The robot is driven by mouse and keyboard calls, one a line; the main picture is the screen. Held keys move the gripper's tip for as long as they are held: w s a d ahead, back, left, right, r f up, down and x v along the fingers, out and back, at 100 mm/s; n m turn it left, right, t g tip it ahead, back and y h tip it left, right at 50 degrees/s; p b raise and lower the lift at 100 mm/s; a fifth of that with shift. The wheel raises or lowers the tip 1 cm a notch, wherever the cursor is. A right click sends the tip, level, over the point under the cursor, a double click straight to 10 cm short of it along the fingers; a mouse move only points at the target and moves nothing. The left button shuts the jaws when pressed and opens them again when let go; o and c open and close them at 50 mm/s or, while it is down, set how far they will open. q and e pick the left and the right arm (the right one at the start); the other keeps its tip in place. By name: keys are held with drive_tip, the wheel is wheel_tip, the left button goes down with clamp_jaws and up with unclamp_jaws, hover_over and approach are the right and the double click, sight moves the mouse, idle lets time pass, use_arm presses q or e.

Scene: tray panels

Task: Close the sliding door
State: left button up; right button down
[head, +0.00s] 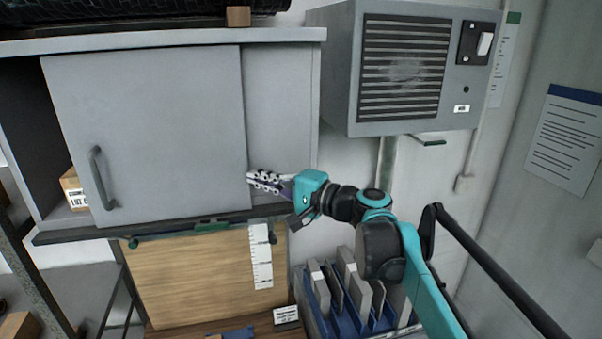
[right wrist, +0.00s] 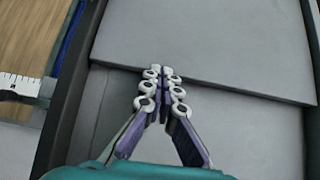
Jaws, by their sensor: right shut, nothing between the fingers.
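The grey sliding door (head: 150,135) hangs in the wall cabinet, with a dark curved handle (head: 102,178) near its left edge. A gap at the cabinet's left shows the dark interior. A fixed-looking grey panel (head: 282,105) shows to the right of the door. My right gripper (head: 250,178) is shut and empty at the door's right edge, low down. In the right wrist view, its fingertips (right wrist: 162,71) meet or overlap the edge of the door (right wrist: 210,38); I cannot tell whether they touch. My left gripper is not in view.
A cardboard box (head: 74,190) stands inside the cabinet's open left end. A grey vented unit (head: 408,75) hangs on the wall to the right. Below are a wooden board (head: 195,275) and a blue rack (head: 350,300) with grey panels.

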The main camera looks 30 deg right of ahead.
sight(189, 182)
drive_tip(key=w+a, duration=0.1)
drive_tip(key=a, duration=0.3)
drive_tip(key=w+a, duration=0.1)
drive_tip(key=a, duration=0.3)
drive_tip(key=w+a, duration=0.1)
drive_tip(key=a, duration=0.4)
drive_tip(key=shift+w, duration=0.15)
drive_tip(key=shift+d, duration=0.1)
